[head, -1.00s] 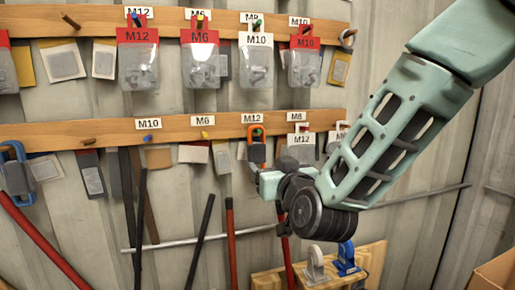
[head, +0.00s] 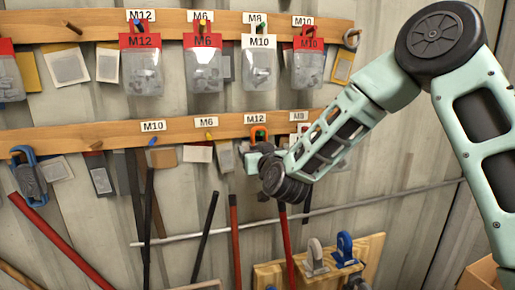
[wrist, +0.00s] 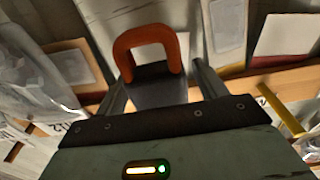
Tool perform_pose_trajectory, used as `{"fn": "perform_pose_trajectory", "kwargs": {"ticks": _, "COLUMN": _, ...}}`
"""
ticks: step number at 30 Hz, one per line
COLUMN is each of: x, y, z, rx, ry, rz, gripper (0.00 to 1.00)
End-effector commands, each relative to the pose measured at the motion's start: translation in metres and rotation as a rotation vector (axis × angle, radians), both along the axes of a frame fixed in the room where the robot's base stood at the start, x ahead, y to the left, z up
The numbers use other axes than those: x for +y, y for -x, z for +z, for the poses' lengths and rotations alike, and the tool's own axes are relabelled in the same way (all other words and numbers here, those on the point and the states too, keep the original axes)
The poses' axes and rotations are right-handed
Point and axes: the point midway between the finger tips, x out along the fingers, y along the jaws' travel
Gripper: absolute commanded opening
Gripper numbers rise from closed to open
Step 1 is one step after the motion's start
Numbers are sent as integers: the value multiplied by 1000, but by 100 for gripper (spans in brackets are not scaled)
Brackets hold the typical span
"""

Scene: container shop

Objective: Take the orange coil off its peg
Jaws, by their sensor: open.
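The orange coil (head: 260,130) hangs on a green-tipped peg (head: 260,135) under the M12 label on the lower rail. It is an orange loop with a dark grey lower part. My gripper (head: 257,152) is at the coil's lower part and hides most of it in the head view. In the wrist view the orange loop (wrist: 132,42) and its dark part lie between the two fingers of my open gripper (wrist: 160,80). I cannot tell whether either finger touches it. The peg is not clear in the wrist view.
A blue coil (head: 30,172) hangs at the far left of the lower rail (head: 130,134). Flat packets hang beside the coil. Red and dark rods lean below, and a wooden board with a blue clamp-like piece (head: 345,250) stands lower right. Bags hang on the upper rail.

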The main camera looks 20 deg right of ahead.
Motion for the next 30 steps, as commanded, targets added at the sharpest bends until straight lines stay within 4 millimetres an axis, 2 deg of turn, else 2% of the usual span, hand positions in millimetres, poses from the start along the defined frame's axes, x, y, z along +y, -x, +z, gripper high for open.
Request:
{"fn": "perform_pose_trajectory", "kwargs": {"ticks": 6, "x": 0, "y": -1, "z": 0, "rx": 0, "ry": 0, "rz": 0, "gripper": 71}}
{"fn": "perform_pose_trajectory", "kwargs": {"ticks": 7, "x": 0, "y": 0, "z": 0, "rx": 0, "ry": 0, "rz": 0, "gripper": 68}}
{"fn": "perform_pose_trajectory", "kwargs": {"ticks": 12, "x": 0, "y": 0, "z": 0, "rx": 0, "ry": 0, "rz": 0, "gripper": 21}}
{"fn": "perform_pose_trajectory", "kwargs": {"ticks": 30, "x": 0, "y": 0, "z": 6, "rx": -1, "ry": -1, "rz": -1, "gripper": 20}}
